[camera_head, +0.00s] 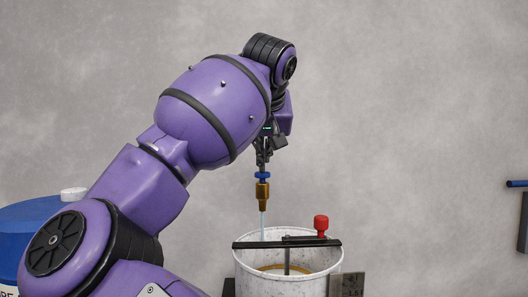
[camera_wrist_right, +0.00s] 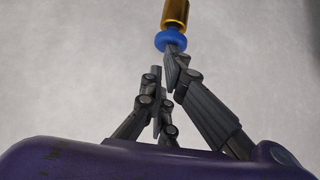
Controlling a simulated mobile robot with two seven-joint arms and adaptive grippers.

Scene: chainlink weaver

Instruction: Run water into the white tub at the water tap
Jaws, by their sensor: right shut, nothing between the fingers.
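The white tub (camera_head: 245,272) stands at the bottom middle of the head view, its open top facing up. The brass water tap (camera_head: 262,193) with a blue collar hangs above the tub's left part. A thin pale stream (camera_head: 263,225) runs from the tap down into the tub. My right gripper (camera_head: 263,158) points down just above the blue collar, shut and empty. In the right wrist view, one fingertip is close to the blue collar (camera_wrist_right: 170,40); whether it touches cannot be told. A brownish band shows inside the tub. My left gripper is not in view.
A dark bar (camera_head: 270,244) with a red knob (camera_head: 321,222) lies across the tub's top. A blue drum (camera_head: 25,218) with a white cap stands at the left. A blue-and-dark fixture (camera_head: 522,215) is at the right edge.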

